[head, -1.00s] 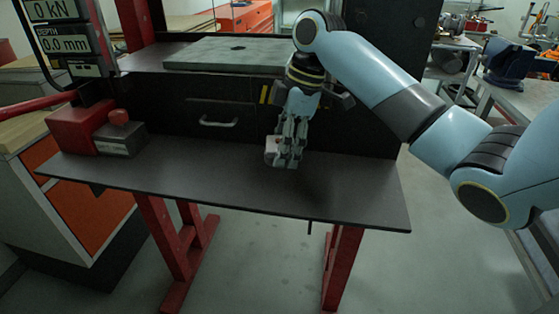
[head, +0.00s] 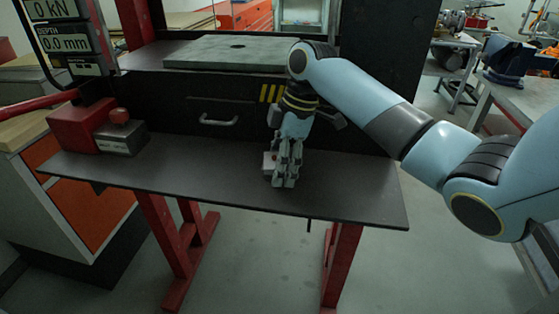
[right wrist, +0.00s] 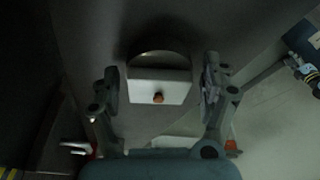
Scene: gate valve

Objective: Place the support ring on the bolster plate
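The bolster plate (head: 205,53) is a thick grey slab with a small hole, on the press's upper level in the head view. My right gripper (head: 284,183) points down low over the dark front shelf. In the right wrist view its two fingers (right wrist: 160,88) stand apart. Between them shows a pale block face (right wrist: 172,92) with a small orange knob, and a dark rounded rim behind it. This may be the support ring; I cannot tell surely. Gaps show between it and both fingers. In the head view the fingers mostly hide it. My left gripper is not in view.
The dark shelf (head: 190,182) is mostly clear. A red-and-grey unit with a red knob (head: 119,117) stands at its left end. A dark drawer front with a handle (head: 218,121) is behind. The press's dark right column (head: 378,60) rises beside my arm.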

